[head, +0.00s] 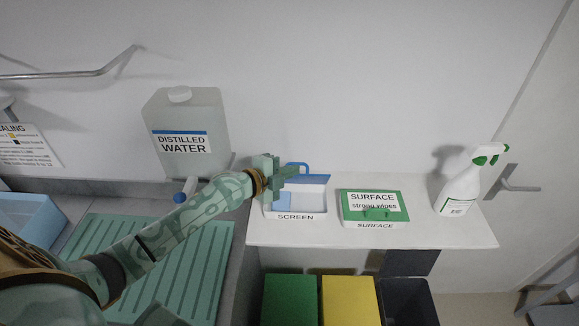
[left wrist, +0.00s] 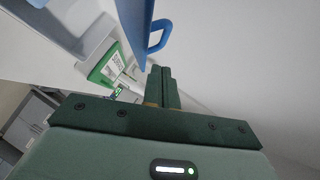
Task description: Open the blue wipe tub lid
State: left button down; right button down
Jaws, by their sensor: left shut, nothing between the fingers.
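The blue wipe tub (head: 295,216), white with a SCREEN label, stands on the white shelf. Its blue lid (head: 318,179) is raised at the tub's back, with the loop handle at the top. The left wrist view shows the lid (left wrist: 133,28) nearly edge-on, and its blue handle (left wrist: 158,36) sticking out to the right. My left gripper (head: 290,171) is shut and empty at the raised lid, close to the handle. Its fingers (left wrist: 163,88) show just below the handle in the wrist view; I cannot tell whether they touch the lid. My right gripper is not in view.
A green SURFACE wipe tub (head: 374,209) stands shut to the right, then a spray bottle (head: 459,187). A distilled water jug (head: 187,130) stands behind my left arm. Green (head: 290,300) and yellow (head: 349,300) bins stand below the shelf (head: 420,233).

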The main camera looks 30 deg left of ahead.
aim_at(300, 164)
pick_arm(q)
jog(key=shift+w+a+f+b, duration=0.2)
jog(key=shift+w+a+f, duration=0.2)
jog(key=shift+w, duration=0.25)
jog(key=shift+w+a+f+b, duration=0.2)
jog(key=shift+w+a+f, duration=0.2)
jog(key=shift+w, duration=0.2)
jog(key=shift+r, duration=0.1)
jog(key=shift+w+a+r+n+g+b, duration=0.2)
jog(key=shift+w+a+g+b, duration=0.1)
jog(key=shift+w+b, duration=0.15)
jog(key=shift+w+a+r+n+g+b, duration=0.2)
jog(key=shift+w+g+b, duration=0.1)
jog(key=shift+w+b, duration=0.1)
jog(key=w+a+n+g+b, duration=0.2)
jog(key=w+a+g+b, duration=0.1)
jog(key=w+b, duration=0.4)
jog(key=shift+h+b, duration=0.3)
jog(key=shift+b, duration=0.85)
jog(key=shift+a+f, duration=0.1)
jog(key=shift+a, duration=0.05)
